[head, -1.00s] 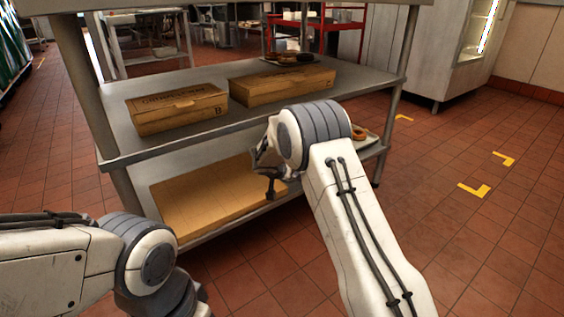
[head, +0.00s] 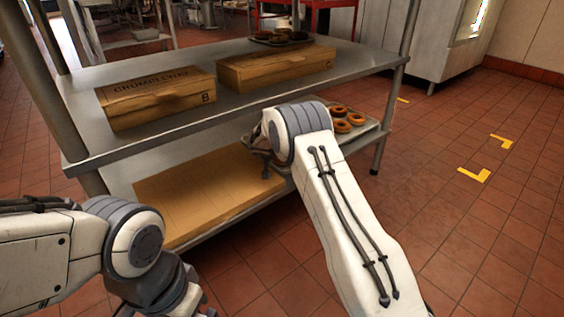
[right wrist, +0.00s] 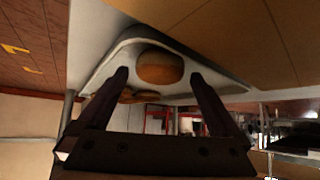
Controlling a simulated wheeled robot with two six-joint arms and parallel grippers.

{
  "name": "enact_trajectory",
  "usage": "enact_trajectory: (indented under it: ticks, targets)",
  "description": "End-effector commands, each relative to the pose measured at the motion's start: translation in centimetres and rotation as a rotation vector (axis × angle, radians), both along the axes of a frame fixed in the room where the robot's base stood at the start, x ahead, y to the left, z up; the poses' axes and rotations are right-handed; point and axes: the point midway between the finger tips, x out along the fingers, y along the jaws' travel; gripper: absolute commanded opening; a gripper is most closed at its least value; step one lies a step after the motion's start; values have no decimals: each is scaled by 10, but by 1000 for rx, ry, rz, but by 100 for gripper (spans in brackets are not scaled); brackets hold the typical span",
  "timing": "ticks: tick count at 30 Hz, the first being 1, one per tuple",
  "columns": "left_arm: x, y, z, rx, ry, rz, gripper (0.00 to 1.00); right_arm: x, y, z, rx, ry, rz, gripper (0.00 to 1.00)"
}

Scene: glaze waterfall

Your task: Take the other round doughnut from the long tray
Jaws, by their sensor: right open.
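A long grey tray (head: 371,129) lies on the lower shelf at the right, partly hidden by my right arm. Several ring-shaped brown doughnuts (head: 342,127) sit on it. In the right wrist view, one round doughnut (right wrist: 160,66) lies on the tray (right wrist: 108,60), ahead of and between the fingertips of my right gripper (right wrist: 158,80). More doughnuts (right wrist: 140,96) show dimly beyond it. My right gripper is open and empty; in the head view it (head: 264,160) is mostly hidden behind its wrist. My left gripper (head: 190,305) is low at the bottom edge, its fingers unclear.
A flat cardboard piece (head: 205,190) covers the lower shelf left of the tray. Two closed cardboard boxes (head: 158,96) (head: 275,68) and a dark doughnut tray (head: 281,41) stand on the upper shelf (head: 345,68). The upper shelf is above the tray.

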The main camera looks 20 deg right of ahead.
Motion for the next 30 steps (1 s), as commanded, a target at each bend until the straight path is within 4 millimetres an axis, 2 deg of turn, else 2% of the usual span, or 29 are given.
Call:
enact_trajectory:
  ticks: [1, 5, 14, 17, 19, 20, 30]
  targets:
    - [0, 0, -10, 0, 0, 0, 100, 5, -3, -13, 1, -1, -1, 100]
    - [0, 0, -13, 0, 0, 0, 100, 14, -9, -21, 1, -1, -1, 100]
    - [0, 0, -12, 0, 0, 0, 100, 17, -11, -22, 0, 0, 1, 100]
    - [0, 0, -12, 0, 0, 0, 100, 17, -11, -22, 0, 0, 1, 66]
    - [0, 0, -12, 0, 0, 0, 100, 17, -11, -22, 0, 0, 1, 39]
    - [0, 0, -12, 0, 0, 0, 100, 17, -11, -22, -1, 0, 1, 32]
    - [0, 0, -8, 0, 0, 0, 100, 17, -11, -16, 0, -1, 1, 31]
